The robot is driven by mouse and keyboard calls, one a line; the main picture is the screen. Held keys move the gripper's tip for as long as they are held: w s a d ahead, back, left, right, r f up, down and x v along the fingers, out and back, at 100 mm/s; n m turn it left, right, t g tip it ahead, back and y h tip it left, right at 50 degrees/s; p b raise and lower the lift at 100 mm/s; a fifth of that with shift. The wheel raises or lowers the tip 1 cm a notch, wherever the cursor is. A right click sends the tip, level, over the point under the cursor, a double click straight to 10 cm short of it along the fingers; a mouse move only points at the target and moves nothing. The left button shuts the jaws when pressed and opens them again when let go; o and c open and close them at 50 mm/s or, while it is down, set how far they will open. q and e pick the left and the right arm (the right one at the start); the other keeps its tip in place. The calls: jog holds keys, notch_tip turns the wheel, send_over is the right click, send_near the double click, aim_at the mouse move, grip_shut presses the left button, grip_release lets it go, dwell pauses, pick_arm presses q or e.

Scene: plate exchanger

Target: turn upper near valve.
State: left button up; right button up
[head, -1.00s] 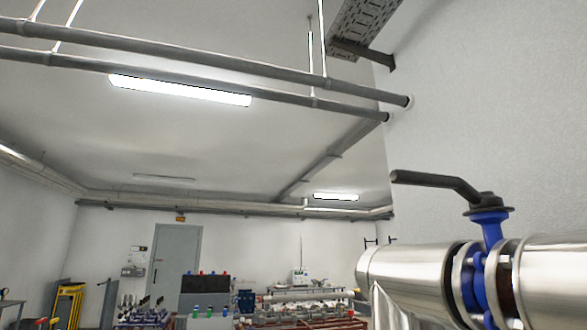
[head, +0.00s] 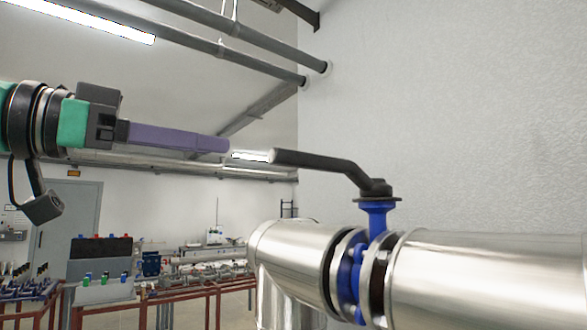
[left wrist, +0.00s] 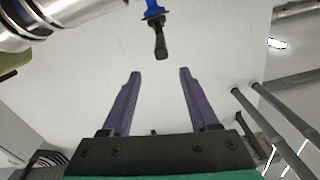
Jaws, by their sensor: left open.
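The valve is a black lever handle (head: 325,165) on a blue stem (head: 376,218), set in a shiny metal pipe (head: 490,278) at the right of the head view. The lever points left, toward my left gripper (head: 228,145). That gripper comes in from the left with purple fingers, and its tips are a little short of the lever's free end. In the left wrist view the two fingers (left wrist: 158,73) are spread apart with nothing between them. The lever (left wrist: 160,42) lies just ahead of the gap there, apart from both fingers. My right gripper is not in view.
A white wall (head: 460,110) stands behind the valve. Grey pipes (head: 190,40) run under the ceiling. Far off are a grey door (head: 68,225) and benches with red frames (head: 190,290). The space around the lever looks clear.

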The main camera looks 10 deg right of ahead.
pick_arm(q)
jog(key=p, duration=0.3)
send_near(295, 157)
jog(key=w+d, duration=0.2)
jog(key=w, duration=0.1)
jog(key=p+x, duration=0.1)
jog(key=x, duration=0.1)
jog(key=p+x, duration=0.1)
jog(key=x, duration=0.2)
jog(key=s+p+x, duration=0.1)
jog(key=x, duration=0.1)
jog(key=shift+d+r, duration=0.2)
jog(key=shift+d, duration=0.25)
jog(key=shift+w+d+f, duration=0.1)
jog(key=shift+w+d, duration=0.1)
jog(key=shift+d, duration=0.1)
jog(key=shift+w+f, duration=0.15)
jog(key=shift+w, duration=0.1)
grip_shut()
jog(key=shift+s, duration=0.1)
jog(key=shift+a+r, duration=0.15)
jog(key=shift+r, duration=0.1)
